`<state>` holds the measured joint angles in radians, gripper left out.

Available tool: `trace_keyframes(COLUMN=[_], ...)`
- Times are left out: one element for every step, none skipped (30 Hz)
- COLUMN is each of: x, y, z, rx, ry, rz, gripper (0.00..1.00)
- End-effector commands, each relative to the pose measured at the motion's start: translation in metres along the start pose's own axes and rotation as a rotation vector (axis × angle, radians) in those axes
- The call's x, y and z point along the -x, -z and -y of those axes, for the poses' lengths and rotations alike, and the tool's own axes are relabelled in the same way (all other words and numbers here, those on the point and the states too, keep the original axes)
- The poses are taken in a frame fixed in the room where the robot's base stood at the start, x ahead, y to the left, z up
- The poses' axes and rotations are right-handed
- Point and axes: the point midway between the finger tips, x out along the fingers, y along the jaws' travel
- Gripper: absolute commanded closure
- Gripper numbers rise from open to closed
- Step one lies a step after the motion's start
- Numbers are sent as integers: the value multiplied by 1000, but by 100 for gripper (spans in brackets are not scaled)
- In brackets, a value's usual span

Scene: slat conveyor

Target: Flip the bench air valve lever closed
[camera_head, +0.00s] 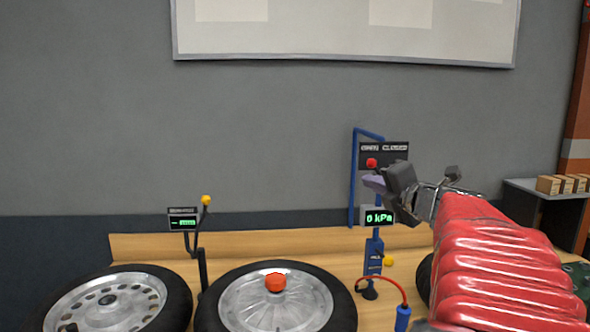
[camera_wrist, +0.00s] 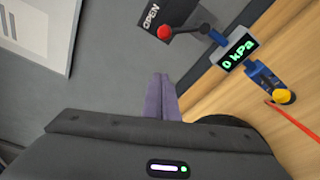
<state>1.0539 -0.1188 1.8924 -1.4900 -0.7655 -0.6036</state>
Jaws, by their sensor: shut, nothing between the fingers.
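The air valve lever ends in a red knob (camera_head: 371,162), just under the OPEN side of a dark OPEN / CLOSED sign (camera_head: 398,146). In the wrist view the red knob (camera_wrist: 165,33) and its dark lever show near the OPEN lettering (camera_wrist: 151,16). A gauge (camera_head: 379,218) below reads 0 kPa; it also shows in the wrist view (camera_wrist: 237,49). My gripper (camera_head: 374,182) is just below the knob in the head view. Its purple fingers (camera_wrist: 160,98) are together and empty, apart from the knob in the wrist view. My gripper partly hides the lever's pivot in the head view.
A blue post (camera_head: 353,180) carries the sign. Two wheels with tyres (camera_head: 112,302) (camera_head: 275,308) lie at the front. A small display (camera_head: 184,219) with a yellow-tipped stalk stands left. A red hose (camera_head: 385,280) curves below the gauge. Open space lies left of the post.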

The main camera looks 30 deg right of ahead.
Motion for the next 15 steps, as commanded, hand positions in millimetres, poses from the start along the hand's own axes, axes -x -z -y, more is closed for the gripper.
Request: trace_keyframes(x=[0, 0, -1, -2, -3, -6, -8, -10, -15, -18, -22, -27, -31, -35, -40], y=[0, 0, 0, -1, -1, -1, -1, -1, -1, -1, 0, 0, -1, -1, -1], z=[0, 0, 0, 0, 0, 0, 1, 1, 2, 1, 1, 1, 1, 2, 1], rx=[0, -1, -1, -1, -1, -1, -1, -1, -2, -2, -2, -2, -3, -3, -3], ry=[0, 0, 0, 0, 0, 1, 1, 2, 2, 2, 1, 1, 2, 2, 1], rz=[1, 1, 1, 1, 1, 1, 1, 1, 1, 1, 0, 0, 1, 1, 1], gripper=[100, 100, 100, 100, 100, 100, 100, 100, 100, 100, 100, 100, 100, 100, 100])
